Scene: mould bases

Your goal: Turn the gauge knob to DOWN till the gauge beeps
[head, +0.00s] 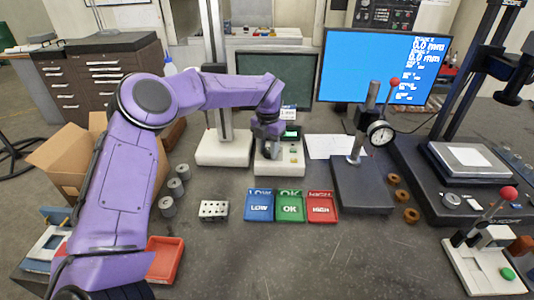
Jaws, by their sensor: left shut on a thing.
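My left gripper (268,137) is at the gauge (279,168), a white-based unit with a small green display (291,132) and small buttons on its front. The gripper points down at the gauge's left part and is shut on the knob there. The gripper hides most of the knob, so its turn position cannot be read. The display text is too small to read. My right gripper is not in view.
Blue LOW (259,208), green OK (290,208) and red HIGH (321,208) trays lie in front. A dial indicator stand (362,190) is to the right, a white-based column (224,150) to the left. A holed metal block (213,210) and several cylinders lie near my left arm.

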